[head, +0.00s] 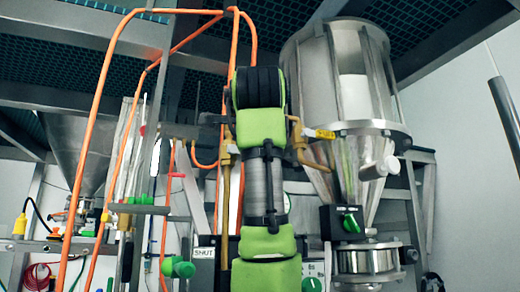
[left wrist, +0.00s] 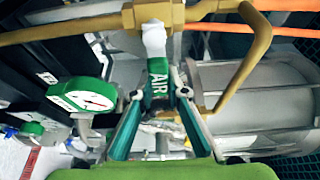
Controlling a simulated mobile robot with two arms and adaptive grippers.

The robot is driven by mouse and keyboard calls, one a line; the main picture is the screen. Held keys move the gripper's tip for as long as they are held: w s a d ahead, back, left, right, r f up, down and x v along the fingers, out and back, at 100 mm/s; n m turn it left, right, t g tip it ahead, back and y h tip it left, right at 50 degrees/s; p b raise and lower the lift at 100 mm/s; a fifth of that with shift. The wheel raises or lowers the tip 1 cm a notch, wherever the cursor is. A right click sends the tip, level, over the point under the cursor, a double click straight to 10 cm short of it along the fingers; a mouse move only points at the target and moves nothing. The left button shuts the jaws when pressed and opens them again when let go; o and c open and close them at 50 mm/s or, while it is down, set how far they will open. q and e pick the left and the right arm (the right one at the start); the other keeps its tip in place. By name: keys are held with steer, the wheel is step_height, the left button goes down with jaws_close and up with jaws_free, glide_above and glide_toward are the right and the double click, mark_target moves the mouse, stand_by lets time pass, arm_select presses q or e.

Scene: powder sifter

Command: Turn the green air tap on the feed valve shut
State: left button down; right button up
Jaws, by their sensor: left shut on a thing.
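In the left wrist view, the green air tap (left wrist: 157,84) is a flat green handle marked AIR, below a white stem on a brass pipe fitting (left wrist: 158,12). My left gripper (left wrist: 158,98) has one finger on each side of the handle and is shut on it. The lower end of the handle lies between the fingers and is partly hidden. In the head view my own arm stands in the middle and hides the tap and the gripper. Brass pipe (head: 300,143) shows just right of the arm. My right gripper is in neither view.
A steel hopper (head: 345,85) stands right of my arm, with a black box bearing a green knob (head: 350,222) below. Another hopper (head: 75,135) is at the left. Orange hoses (head: 103,95) run down the left. A green-rimmed gauge (left wrist: 82,97) sits close left of my fingers.

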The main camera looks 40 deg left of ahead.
arm_select(q)
steer(key=shift+a+r, duration=0.15)
steer(key=c, duration=2)
jaws_free()
steer(key=shift+a, duration=0.1)
steer(key=shift+o, duration=0.2)
steer(key=shift+w+a+f, duration=0.1)
steer(key=shift+a+f, duration=0.1)
steer(key=shift+a, duration=0.05)
steer(key=shift+s+d, duration=0.25)
steer(key=shift+d, duration=0.2)
steer(key=v, duration=1.1)
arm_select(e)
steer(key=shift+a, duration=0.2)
arm_select(q)
steer(key=shift+s+a, duration=0.1)
